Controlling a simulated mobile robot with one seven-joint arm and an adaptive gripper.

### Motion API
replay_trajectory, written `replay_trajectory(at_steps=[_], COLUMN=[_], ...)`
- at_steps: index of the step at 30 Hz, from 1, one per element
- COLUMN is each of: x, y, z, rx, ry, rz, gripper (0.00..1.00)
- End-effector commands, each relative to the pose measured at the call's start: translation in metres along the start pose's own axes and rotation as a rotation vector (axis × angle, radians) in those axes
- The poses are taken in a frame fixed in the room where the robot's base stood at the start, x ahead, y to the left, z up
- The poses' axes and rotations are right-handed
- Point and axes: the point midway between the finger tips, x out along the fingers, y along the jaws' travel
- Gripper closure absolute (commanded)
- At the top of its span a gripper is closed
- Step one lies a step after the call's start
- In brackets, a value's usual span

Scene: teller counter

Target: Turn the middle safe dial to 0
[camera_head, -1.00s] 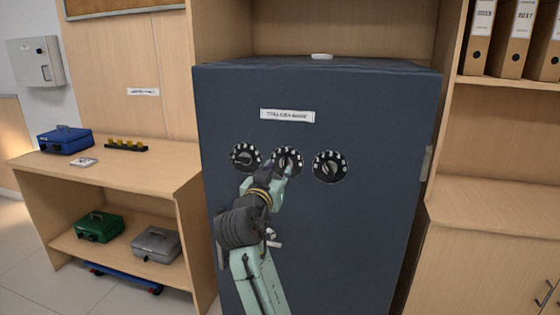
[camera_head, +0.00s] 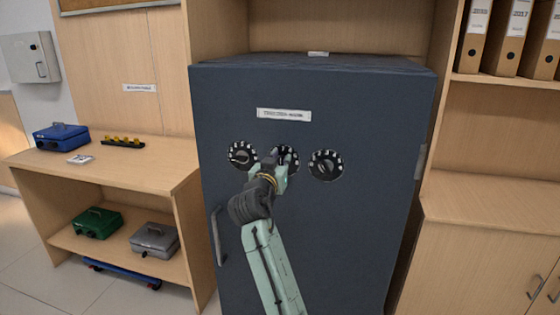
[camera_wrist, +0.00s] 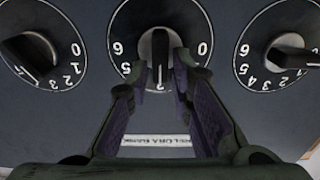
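The middle safe dial (camera_head: 286,152) is a black disc with white marks on the dark blue safe (camera_head: 330,220). In the head view, my gripper (camera_head: 279,163) covers much of it. The wrist view is upside down relative to the head view. There, the middle dial (camera_wrist: 190,22) has its dark knob upright in the picture, with a 0 at the right and a 6 at the left. My gripper's fingers (camera_wrist: 160,68) stand on either side of that knob, open with a small gap. Contact is hard to judge.
The left dial (camera_head: 242,155) and right dial (camera_head: 326,165) sit close on either side. The safe's handle (camera_head: 217,236) is left of my arm, and a label (camera_head: 284,115) is above the dials. A desk (camera_head: 120,170) with cash boxes stands left; a cabinet (camera_head: 490,220) stands right.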

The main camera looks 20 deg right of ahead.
Motion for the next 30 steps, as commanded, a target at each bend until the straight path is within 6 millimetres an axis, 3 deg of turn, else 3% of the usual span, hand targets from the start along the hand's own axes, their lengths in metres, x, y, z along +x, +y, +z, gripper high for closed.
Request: replay_trajectory(at_steps=[8, 21, 30], x=[-0.0002, -0.0002, -0.0002], y=[-0.0001, -0.0004, -0.0033], z=[0.0, 0.0001, 0.0004], rx=[0.0, -0.012, -0.146], ry=[0.0, 0.0, -0.001], rz=[0.0, 0.0, -0.001], gripper=[1.0, 1.0, 1.0])
